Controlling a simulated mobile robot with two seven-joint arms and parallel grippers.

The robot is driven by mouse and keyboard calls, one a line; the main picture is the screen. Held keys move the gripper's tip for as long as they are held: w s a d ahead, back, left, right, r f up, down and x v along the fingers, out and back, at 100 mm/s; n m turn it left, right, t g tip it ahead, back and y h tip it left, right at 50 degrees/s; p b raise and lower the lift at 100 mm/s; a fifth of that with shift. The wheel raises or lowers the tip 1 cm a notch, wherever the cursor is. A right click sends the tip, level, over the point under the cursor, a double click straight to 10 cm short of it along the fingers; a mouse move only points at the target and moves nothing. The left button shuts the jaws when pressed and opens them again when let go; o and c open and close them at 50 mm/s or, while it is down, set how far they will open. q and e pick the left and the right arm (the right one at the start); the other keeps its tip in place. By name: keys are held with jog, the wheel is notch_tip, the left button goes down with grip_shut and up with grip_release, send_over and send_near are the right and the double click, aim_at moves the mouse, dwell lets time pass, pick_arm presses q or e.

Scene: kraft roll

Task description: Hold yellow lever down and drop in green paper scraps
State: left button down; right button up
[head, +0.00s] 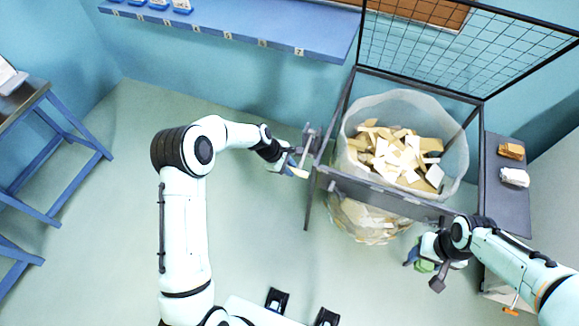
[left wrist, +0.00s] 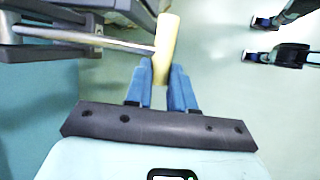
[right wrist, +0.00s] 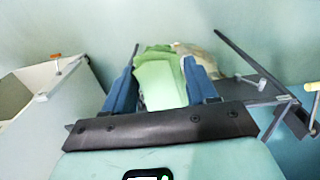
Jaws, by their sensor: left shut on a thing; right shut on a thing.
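The yellow lever (left wrist: 165,48) has a pale yellow grip on a metal rod. It also shows in the head view (head: 298,172), at the left side of the dark frame. My left gripper (left wrist: 161,82) is shut on this grip. The green paper scraps (right wrist: 160,82) are between the fingers of my right gripper (right wrist: 163,88), which is shut on them. In the head view the scraps (head: 425,266) are partly hidden by that gripper, low and right of the frame. A clear bag (head: 397,103) full of tan and cream scraps hangs in the frame, open at the top.
A mesh lid (head: 460,45) stands raised behind the bag. A side shelf (head: 508,205) holds a brown bundle (head: 511,151) and a white bundle (head: 514,177). A pale bin (right wrist: 40,110) with an orange-tipped handle (right wrist: 56,56) is left in the right wrist view. Floor left of the frame is clear.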

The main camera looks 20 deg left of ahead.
pick_arm(q)
jog(key=shift+s+a+r+g, duration=0.1)
jog(key=shift+s+r, duration=0.2)
jog(key=shift+r, duration=0.25)
jog(key=shift+s+d+r+g, duration=0.1)
jog(key=shift+s+r, duration=0.15)
jog(key=shift+r, duration=0.3)
jog(key=shift+s+a+r+g, duration=0.1)
jog(key=shift+s+r, duration=0.2)
jog(key=shift+r, duration=0.25)
jog(key=c, duration=1.1)
grip_release()
jog(key=shift+o, duration=1.1)
pick_arm(e)
jog(key=shift+s+a, duration=0.1)
pick_arm(q)
jog(key=shift+w+r, duration=0.1)
jog(key=shift+r, duration=0.1)
jog(key=v, duration=1.2)
jog(key=shift+f, duration=0.1)
